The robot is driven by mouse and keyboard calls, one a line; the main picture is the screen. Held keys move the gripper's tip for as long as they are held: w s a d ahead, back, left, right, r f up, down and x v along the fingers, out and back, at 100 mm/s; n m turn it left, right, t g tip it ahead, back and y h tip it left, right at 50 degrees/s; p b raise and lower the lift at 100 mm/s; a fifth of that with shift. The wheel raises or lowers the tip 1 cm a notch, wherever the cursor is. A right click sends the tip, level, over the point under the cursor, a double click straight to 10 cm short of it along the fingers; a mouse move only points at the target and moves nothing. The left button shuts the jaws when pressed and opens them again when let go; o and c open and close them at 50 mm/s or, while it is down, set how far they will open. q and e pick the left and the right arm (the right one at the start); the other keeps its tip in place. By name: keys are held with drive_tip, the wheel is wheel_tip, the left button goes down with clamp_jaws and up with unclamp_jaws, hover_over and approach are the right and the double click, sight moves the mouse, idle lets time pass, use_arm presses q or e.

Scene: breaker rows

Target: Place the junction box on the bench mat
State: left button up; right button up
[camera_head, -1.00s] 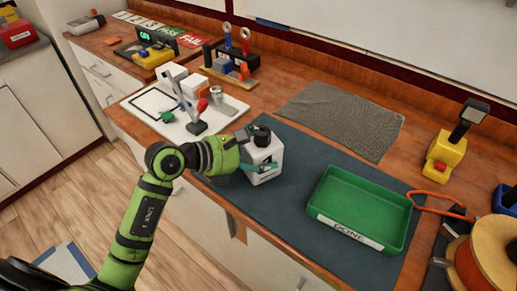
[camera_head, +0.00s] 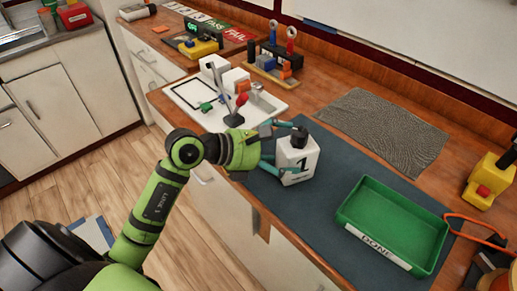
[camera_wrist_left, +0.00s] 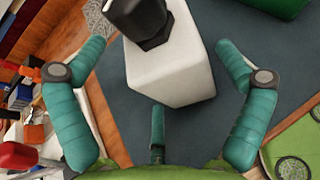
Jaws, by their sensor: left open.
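The junction box (camera_head: 297,160) is a white block with a black knob on top and a "1" on its front. It stands upright on the dark blue-grey bench mat (camera_head: 335,207), left of the green tray. My left gripper (camera_head: 281,149) is at the left side of the box, its teal fingers open and apart from it. In the left wrist view the white box (camera_wrist_left: 170,70) lies between the spread fingers of the gripper (camera_wrist_left: 165,85), with its black knob at the top. My right gripper is not in view.
A green tray labelled DONE (camera_head: 375,250) sits on the mat to the right. A grey textured mat (camera_head: 383,128) lies behind. A white board with small parts (camera_head: 196,112) is at the left. A yellow device (camera_head: 488,180) stands at the right.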

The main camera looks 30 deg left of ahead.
use_arm(q)
drive_tip(key=b+v, duration=0.1)
drive_tip(key=v, duration=0.8)
